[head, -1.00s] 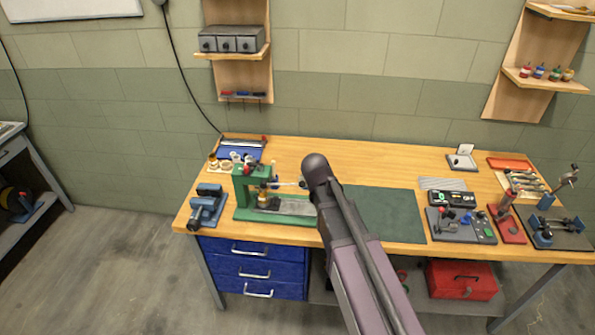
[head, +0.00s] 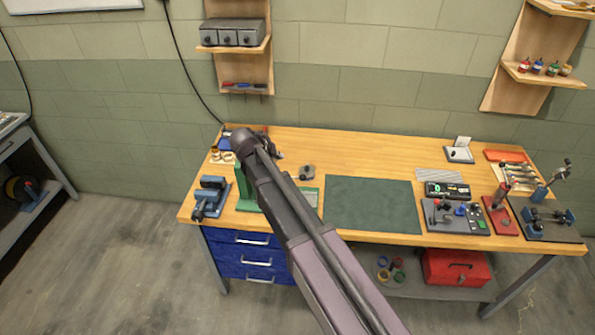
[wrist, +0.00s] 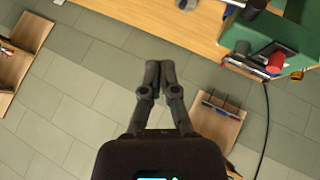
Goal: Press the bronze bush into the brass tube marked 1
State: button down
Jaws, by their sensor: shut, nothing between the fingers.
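My gripper (wrist: 158,72) is shut and empty in the wrist view, above the bench's back edge with the wall behind. In the head view my arm hides it. The green press (head: 246,190) stands at the bench's left and is mostly behind my arm. Part of it also shows at the top right of the wrist view (wrist: 268,28). Small brass-coloured rings or tubes (head: 228,156) stand at the back left, partly hidden. I cannot make out the bronze bush or any tube marked 1.
A blue vise (head: 210,197) sits on the bench's left end. A dark green mat (head: 372,205) lies clear in the middle. A grey control box (head: 455,216) and a red-based tool (head: 502,213) stand to the right. A wooden wall shelf (head: 235,48) is above the back left.

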jog(key=shift+f, duration=0.1)
jog(key=b, duration=0.8)
send_over(301, 175)
jog(key=a, duration=0.3)
jog(key=f, duration=0.7)
jog(key=shift+w+d+f, duration=0.1)
jog(key=shift+w+f, duration=0.25)
jog(key=shift+f, duration=0.05)
jog(key=shift+s+d+f+b, duration=0.25)
jog(key=shift+d+f+b, duration=0.15)
jog(key=shift+f+b, duration=0.35)
jog(key=shift+s+d+f+b, duration=0.2)
jog(key=shift+d+f+b, duration=0.2)
jog(key=shift+f+b, duration=0.3)
jog(key=shift+s+d+f+b, duration=0.15)
jog(key=shift+d+f+b, duration=0.15)
jog(key=shift+f+b, duration=0.45)
jog(key=shift+s, duration=0.1)
jog(key=shift+r, duration=0.15)
